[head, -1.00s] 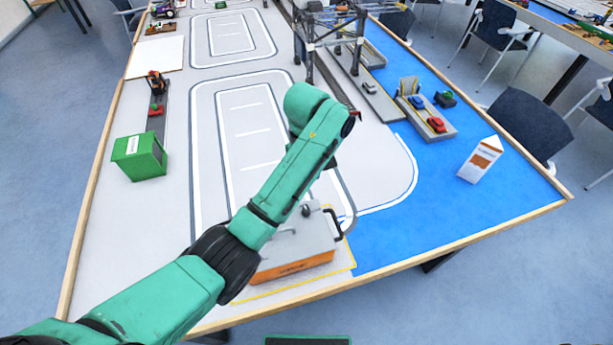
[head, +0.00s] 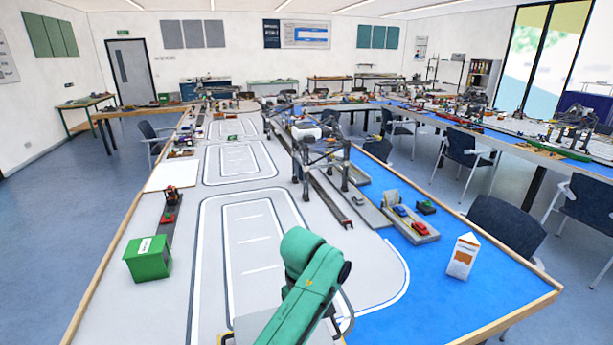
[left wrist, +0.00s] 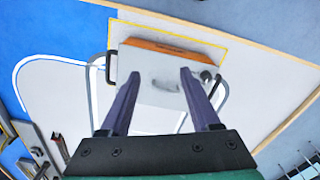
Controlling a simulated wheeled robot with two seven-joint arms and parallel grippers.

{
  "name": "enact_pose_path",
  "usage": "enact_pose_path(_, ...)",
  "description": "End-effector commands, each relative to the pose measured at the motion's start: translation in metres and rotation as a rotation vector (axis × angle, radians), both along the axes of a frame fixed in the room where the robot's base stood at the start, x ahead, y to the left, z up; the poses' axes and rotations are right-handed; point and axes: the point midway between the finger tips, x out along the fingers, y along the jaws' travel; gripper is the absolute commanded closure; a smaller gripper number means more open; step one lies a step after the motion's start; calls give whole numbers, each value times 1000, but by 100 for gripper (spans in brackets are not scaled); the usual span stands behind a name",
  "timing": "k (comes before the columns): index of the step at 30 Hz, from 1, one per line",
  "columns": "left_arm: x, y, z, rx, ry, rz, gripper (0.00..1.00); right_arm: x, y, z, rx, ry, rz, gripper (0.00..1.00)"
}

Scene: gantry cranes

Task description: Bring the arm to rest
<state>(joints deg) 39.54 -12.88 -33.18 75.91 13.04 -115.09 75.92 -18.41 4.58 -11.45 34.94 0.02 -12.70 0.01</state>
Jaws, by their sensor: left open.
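My green left arm rises from the bottom of the head view (head: 312,280), over the near part of the table, and its gripper is hidden there. In the left wrist view my left gripper (left wrist: 160,75) is open, with its two dark fingers apart and nothing between them. Beyond the fingers is a box with a grey lid and orange side (left wrist: 152,47) and dark handles. It stands inside a yellow outline on the table. I cannot tell the exact height of the fingers over it. My right gripper is in neither view.
The table (head: 120,235) carries a green bin (head: 148,259) at left, a model gantry crane (head: 320,160) mid-table, and a white-orange carton (head: 462,256) at right on the blue area. A tray with small cars (head: 408,218) is near the carton. Chairs (head: 505,232) stand along the right side.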

Motion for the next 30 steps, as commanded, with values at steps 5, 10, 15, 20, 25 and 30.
enact_pose_path(5, -10, 8, -19, -53, -4, -61, 37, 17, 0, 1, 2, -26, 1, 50)
enact_pose_path(10, -22, 20, -40, -107, -22, -132, 37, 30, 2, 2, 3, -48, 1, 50)
enact_pose_path(15, -43, 45, -66, -157, -62, -224, 37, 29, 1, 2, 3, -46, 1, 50)
enact_pose_path(20, -70, 80, -88, -172, -125, -326, 37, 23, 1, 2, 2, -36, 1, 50)
enact_pose_path(25, -105, 124, -100, -134, -198, -446, 37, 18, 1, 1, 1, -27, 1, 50)
enact_pose_path(30, -138, 166, -99, -57, -251, -569, 37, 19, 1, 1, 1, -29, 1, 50)
